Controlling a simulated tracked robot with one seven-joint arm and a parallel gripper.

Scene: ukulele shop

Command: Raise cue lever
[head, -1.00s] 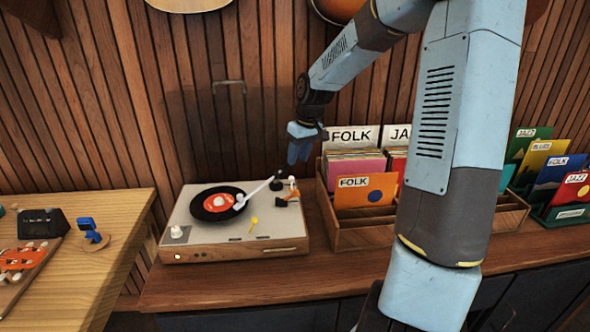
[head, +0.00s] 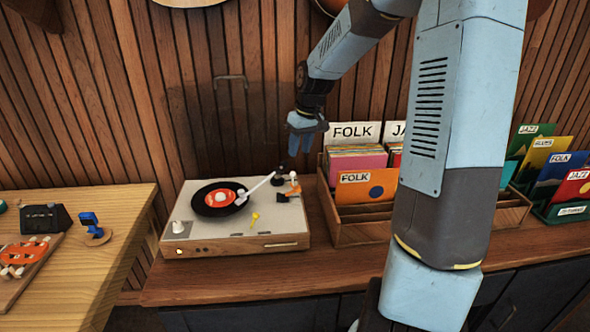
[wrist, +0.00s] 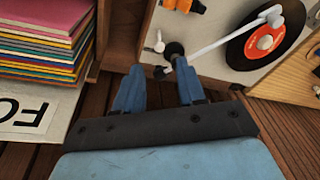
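The turntable (head: 265,232) sits on the wooden counter with a black record (head: 218,199) with an orange label on it. Its white tonearm (head: 258,187) lies with its head over the record. Near the tonearm's pivot is a small orange piece (head: 295,186); a small yellow lever (head: 254,218) stands on the deck. I cannot tell for sure which is the cue lever. My gripper (head: 302,152) is above and behind the deck's back right corner, pointing down. In the wrist view my gripper (wrist: 160,88) is open and empty, its blue fingers apart; the orange piece (wrist: 184,5) shows at the top edge.
A wooden record crate (head: 360,238) with FOLK sleeves stands close at the turntable's right. A green rack (head: 570,212) is farther right. A light wood table (head: 125,215) with small items is at the left. The slatted wall is behind; air above the deck is free.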

